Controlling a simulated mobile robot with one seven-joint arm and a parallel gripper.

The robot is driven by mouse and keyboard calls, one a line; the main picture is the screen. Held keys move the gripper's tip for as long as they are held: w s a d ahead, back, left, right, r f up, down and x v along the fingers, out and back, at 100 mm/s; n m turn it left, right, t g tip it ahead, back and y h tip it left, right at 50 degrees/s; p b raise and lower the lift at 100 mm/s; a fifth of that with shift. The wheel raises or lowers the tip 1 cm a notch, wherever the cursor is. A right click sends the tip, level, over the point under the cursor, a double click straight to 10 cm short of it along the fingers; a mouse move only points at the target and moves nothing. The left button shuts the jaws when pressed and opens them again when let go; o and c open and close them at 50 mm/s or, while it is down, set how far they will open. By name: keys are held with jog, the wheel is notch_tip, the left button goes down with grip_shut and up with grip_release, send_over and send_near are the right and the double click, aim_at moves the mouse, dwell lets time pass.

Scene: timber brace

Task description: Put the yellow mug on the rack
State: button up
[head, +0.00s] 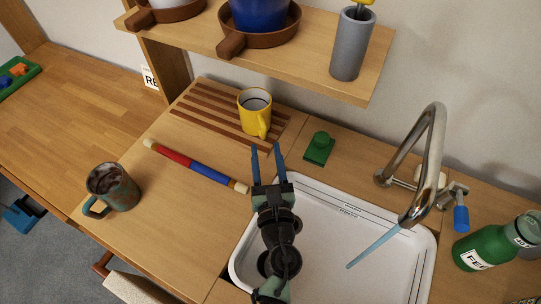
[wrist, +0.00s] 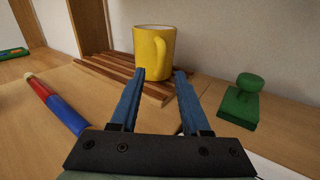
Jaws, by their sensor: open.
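The yellow mug (head: 255,112) stands upright on the slatted wooden rack (head: 205,108), near its right end. The mug's handle faces my gripper. My gripper (head: 266,150) is open and empty, just in front of the mug and apart from it. In the wrist view the yellow mug (wrist: 152,50) stands beyond the two blue fingertips of my gripper (wrist: 161,73), and the rack (wrist: 112,72) shows beneath and left of it.
A red-and-blue rod (head: 195,166) lies left of my gripper. A green stamp-like block (head: 319,147) sits to the right. A dark mug (head: 112,188) stands at the left counter edge. A white tray (head: 400,270) lies under the faucet (head: 432,150). A shelf (head: 300,65) overhangs the back.

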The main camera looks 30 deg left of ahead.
jog(key=v, duration=0.8)
jog(key=shift+b, duration=0.35)
jog(key=shift+s+d, duration=0.1)
